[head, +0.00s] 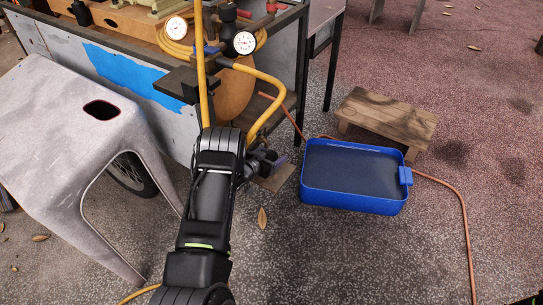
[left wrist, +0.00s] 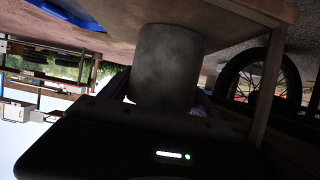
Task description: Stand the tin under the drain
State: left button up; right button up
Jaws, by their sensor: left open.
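The tin is a dull grey cylinder (left wrist: 168,62) in the left wrist view, which is upside down. Its far end meets a flat brown board, so it appears to stand there. My left gripper (head: 266,162) is open and low beside the cart, with dark finger parts on either side of the tin's near end. I cannot tell if they touch it. In the head view my arm hides the tin. The drain cannot be made out; the tan tank (head: 236,93) shows partly behind the hose.
A blue tray (head: 401,207) lies right of my left gripper, before a wooden step (head: 388,117). A grey stool (head: 62,110) stands at left. The cart's leg (head: 299,130), yellow hose (head: 268,79) and wheel (left wrist: 236,84) are close by. An orange hose (head: 467,230) crosses open floor.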

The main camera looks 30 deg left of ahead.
pick_arm(q)
jog(key=shift+r, duration=0.1)
jog(key=shift+r+p, duration=0.2)
jog(key=shift+p, duration=0.15)
jog(key=p+v, duration=0.3)
jog(key=v, duration=0.9)
jog(key=shift+p, duration=0.35)
jog(key=shift+f, duration=0.1)
